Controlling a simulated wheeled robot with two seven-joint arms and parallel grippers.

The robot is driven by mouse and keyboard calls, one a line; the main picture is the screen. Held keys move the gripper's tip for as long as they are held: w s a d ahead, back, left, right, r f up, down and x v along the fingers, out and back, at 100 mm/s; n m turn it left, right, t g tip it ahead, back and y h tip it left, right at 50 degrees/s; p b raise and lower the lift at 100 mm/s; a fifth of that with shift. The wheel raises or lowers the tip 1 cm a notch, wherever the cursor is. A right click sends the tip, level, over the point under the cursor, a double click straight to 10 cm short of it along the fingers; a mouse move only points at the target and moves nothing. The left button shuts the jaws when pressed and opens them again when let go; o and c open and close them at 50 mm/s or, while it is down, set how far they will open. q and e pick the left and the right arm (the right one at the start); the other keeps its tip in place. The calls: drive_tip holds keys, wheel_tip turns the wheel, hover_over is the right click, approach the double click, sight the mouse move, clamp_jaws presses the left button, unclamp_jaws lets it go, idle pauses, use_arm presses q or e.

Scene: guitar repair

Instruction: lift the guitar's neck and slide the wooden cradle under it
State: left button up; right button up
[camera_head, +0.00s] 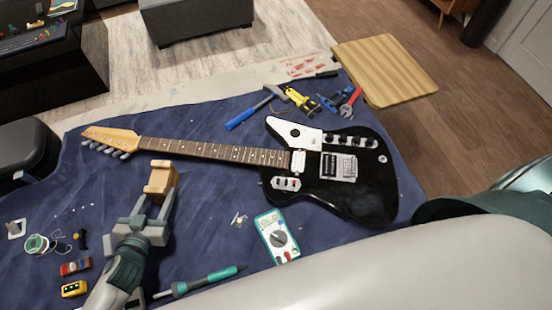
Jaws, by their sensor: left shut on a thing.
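A black and white electric guitar (365,195) lies on the dark blue cloth, its neck (215,151) reaching left to a pale wooden headstock (107,136). My left gripper (150,207) is shut on the wooden cradle (161,179), on the near side of the neck by the headstock end. The cradle's top edge shows close to the neck's near edge. I cannot tell whether they touch, or how high the cradle is above the cloth. My right gripper is not in view; a large pale part of my own body fills the lower right.
A multimeter (277,236) and a teal soldering iron (207,281) lie near the front. A solder spool (36,244) and small parts are at left. A hammer (250,110), pliers and a red wrench (350,102) lie behind the guitar. A wooden stool (385,68) stands beyond.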

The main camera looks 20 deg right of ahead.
use_arm(q)
drive_tip(key=shift+r, duration=0.2)
drive_tip(key=shift+w, duration=0.15)
idle(0.3)
drive_tip(key=shift+w+d, duration=0.1)
drive_tip(key=shift+w+d+m+h+p, duration=0.3)
drive_tip(key=shift+w+p, duration=0.15)
drive_tip(key=shift+w, duration=0.2)
drive_tip(key=shift+w+d+f+g, duration=0.1)
drive_tip(key=shift+w+d+g, duration=0.15)
drive_tip(key=shift+w, duration=0.3)
drive_tip(key=shift+a, duration=0.1)
